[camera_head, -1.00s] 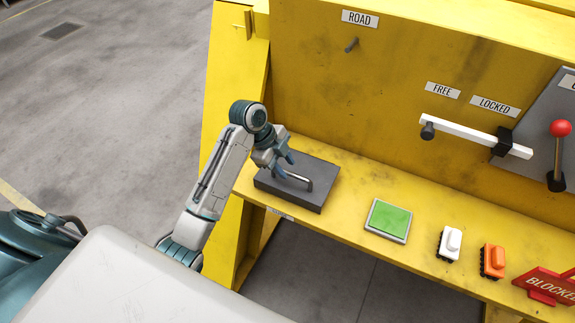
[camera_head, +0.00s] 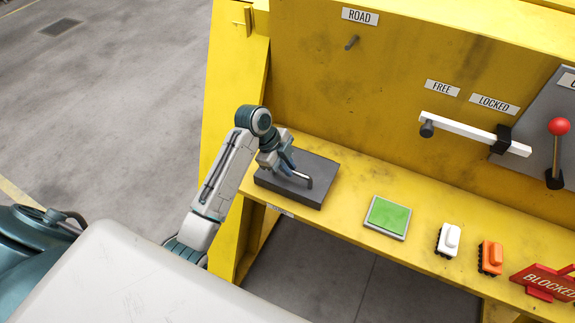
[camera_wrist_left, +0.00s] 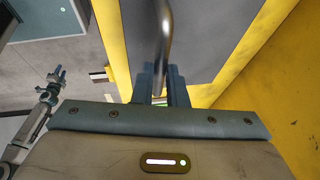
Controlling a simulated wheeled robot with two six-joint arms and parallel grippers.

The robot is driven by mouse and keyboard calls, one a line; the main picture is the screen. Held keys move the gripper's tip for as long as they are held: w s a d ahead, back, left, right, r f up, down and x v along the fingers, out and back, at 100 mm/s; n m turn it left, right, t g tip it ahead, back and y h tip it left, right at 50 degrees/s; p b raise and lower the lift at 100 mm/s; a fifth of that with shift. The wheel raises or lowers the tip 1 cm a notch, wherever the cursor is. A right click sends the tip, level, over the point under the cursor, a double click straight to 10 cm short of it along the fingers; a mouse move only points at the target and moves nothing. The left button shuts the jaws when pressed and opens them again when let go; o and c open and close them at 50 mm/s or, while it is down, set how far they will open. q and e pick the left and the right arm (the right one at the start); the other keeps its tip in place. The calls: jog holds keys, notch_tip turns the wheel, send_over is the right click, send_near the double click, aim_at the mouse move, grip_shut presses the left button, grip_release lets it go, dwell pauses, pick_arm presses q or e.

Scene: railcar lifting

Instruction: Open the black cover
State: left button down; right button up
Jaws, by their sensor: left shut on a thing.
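The black cover (camera_head: 312,195) is a flat dark grey box-like lid lying level on the yellow ledge, with a curved metal handle (camera_head: 308,181) on top. It also shows in the left wrist view (camera_wrist_left: 222,35), where the handle (camera_wrist_left: 163,35) runs down between the fingers. My left gripper (camera_head: 285,167) is over the cover and shut on the handle near its left end. The fingers also show in the left wrist view (camera_wrist_left: 161,88). My right gripper does not show in the head view; an arm with a small gripper (camera_wrist_left: 57,77) shows at the left of the left wrist view, its jaws too small to judge.
On the ledge to the right are a green pad (camera_head: 388,217), a white toy railcar (camera_head: 448,240), an orange one (camera_head: 490,257) and a red BLOCKED sign (camera_head: 548,282). A white lever bar (camera_head: 470,132) and a red-knobbed lever (camera_head: 558,150) stand out from the yellow wall behind.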

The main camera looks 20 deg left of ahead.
pick_arm(q)
jog(key=w+r+p, duration=0.3)
jog(key=w+r, duration=0.2)
jog(key=r, duration=0.1)
jog(key=shift+w+r+p, duration=0.15)
jog(key=shift+w+p, duration=0.2)
jog(key=shift+d, duration=0.1)
dwell(0.5)
